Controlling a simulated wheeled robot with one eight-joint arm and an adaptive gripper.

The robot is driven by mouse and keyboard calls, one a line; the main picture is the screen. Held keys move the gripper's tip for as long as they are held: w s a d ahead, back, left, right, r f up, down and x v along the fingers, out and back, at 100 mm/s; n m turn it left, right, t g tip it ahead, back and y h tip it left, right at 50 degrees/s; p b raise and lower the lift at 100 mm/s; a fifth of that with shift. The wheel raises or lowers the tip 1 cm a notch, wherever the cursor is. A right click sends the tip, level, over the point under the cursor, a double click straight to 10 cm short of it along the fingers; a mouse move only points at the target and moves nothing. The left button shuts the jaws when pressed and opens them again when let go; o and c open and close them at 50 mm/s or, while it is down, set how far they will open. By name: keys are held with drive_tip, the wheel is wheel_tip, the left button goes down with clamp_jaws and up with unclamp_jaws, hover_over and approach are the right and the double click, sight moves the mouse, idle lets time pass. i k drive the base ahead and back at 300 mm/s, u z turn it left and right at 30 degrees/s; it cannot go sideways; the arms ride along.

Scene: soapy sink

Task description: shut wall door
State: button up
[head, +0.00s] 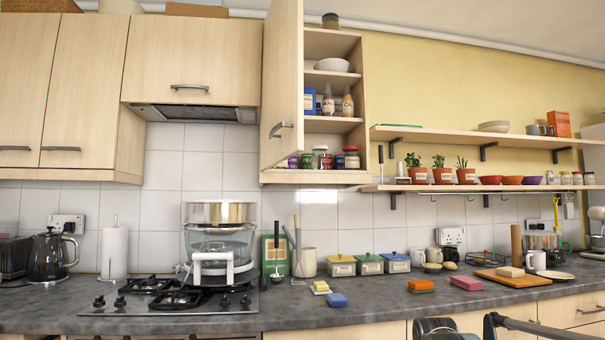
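The wall door (283,80) is a light wood cabinet door, hinged on the left side of the open wall cabinet (360,80). It stands open, swung out toward me, and is seen at a steep angle. Its metal bow handle (281,129) is near the lower part of the door. Shelves inside hold a white bowl (332,65), bottles (347,102) and several jars (351,157). My gripper's fingers are not visible. Only dark parts of my own arm show at the bottom right edge, well below and apart from the door.
Shut cabinets and a hood (190,113) are left of the door. Below are a hob (165,298) with a large glass cooker (219,243), and a grey counter (330,312) with tins and sponges. Wall shelves (470,135) with pots are to the right. Air before the door looks clear.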

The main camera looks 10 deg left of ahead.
sight(282, 97)
drive_tip(key=u, duration=1.85)
drive_tip(key=k, duration=1.3)
drive_tip(key=u, duration=0.3)
drive_tip(key=i, duration=1)
drive_tip(key=u, duration=0.05)
